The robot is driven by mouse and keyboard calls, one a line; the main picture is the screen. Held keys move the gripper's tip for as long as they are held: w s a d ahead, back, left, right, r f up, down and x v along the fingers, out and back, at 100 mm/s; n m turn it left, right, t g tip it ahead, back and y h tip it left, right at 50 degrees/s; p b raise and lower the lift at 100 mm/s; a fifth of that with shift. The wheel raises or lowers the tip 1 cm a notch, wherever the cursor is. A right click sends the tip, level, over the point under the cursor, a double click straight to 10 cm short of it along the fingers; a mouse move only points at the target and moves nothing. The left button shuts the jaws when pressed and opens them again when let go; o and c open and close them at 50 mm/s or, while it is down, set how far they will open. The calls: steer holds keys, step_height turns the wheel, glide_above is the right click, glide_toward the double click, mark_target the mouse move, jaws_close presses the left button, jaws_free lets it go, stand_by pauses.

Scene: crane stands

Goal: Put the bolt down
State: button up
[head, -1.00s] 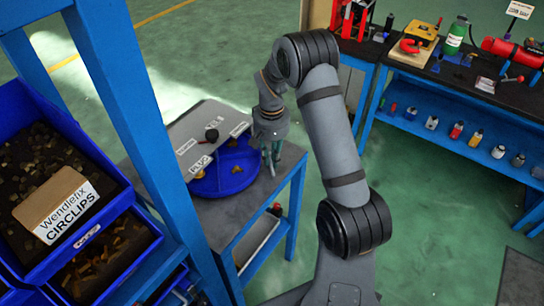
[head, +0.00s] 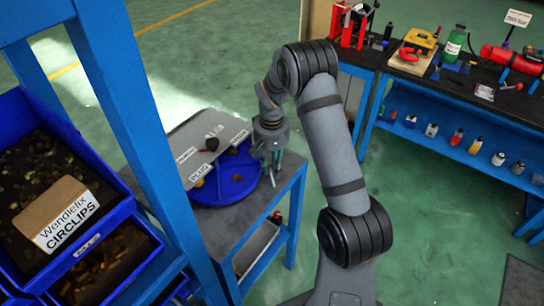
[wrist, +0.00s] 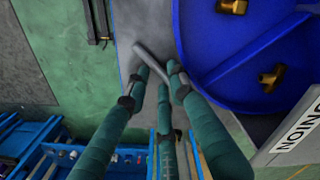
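The bolt (wrist: 152,60) is a plain grey rod. In the wrist view it runs slantwise between the teal fingers of my gripper (wrist: 158,80). The fingers are closed in around it, and its lower end is hidden among them. In the head view my gripper (head: 269,152) points down over the right end of a grey bench (head: 235,218), beside a round blue tray (head: 225,190). The bolt shows there as a small pale rod below the fingers. I cannot tell whether its lower end touches the bench.
The blue tray (wrist: 190,45) has dividers and brass fittings (wrist: 270,78). A grey labelled cover (head: 190,135) lies over part of it. A blue post (head: 150,140) and shelf bins stand at left. A tool bench (head: 450,90) stands at right. Bare bench lies in front of the tray.

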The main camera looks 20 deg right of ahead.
mark_target(272, 172)
steer(key=shift+o, duration=0.4)
step_height(272, 172, up, 12)
